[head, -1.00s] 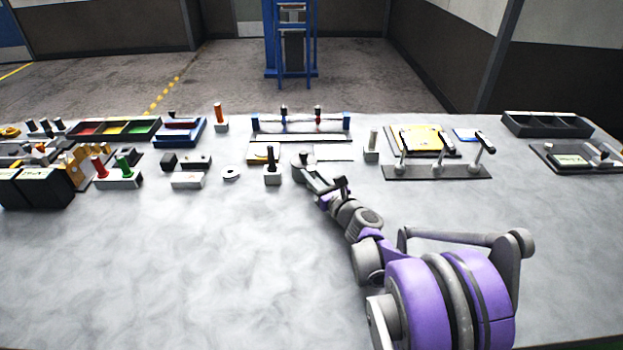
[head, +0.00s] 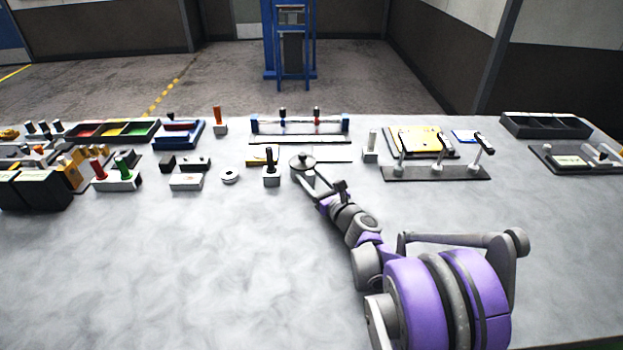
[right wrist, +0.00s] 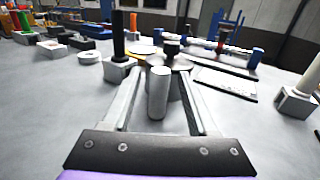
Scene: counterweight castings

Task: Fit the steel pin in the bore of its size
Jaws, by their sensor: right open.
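A plain grey steel pin (right wrist: 157,92) stands upright between the two fingers of my right gripper (right wrist: 167,98) in the right wrist view. The fingers are open, with a gap showing on the pin's right side; whether the left finger touches it I cannot tell. Just behind the pin is a round grey disc with a dark knob (right wrist: 171,50), which also shows in the head view (head: 302,163). In the head view my right gripper (head: 313,180) is low over the table beside this disc and the pin is hard to make out. I cannot tell which bore fits the pin. My left gripper is out of view.
A block with a black peg (head: 271,169) stands just left of the gripper. A pale pin in a block (head: 371,146) and a plate with levers (head: 437,172) are to the right. A blue-ended rail (head: 300,125) lies behind. The front of the table is clear.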

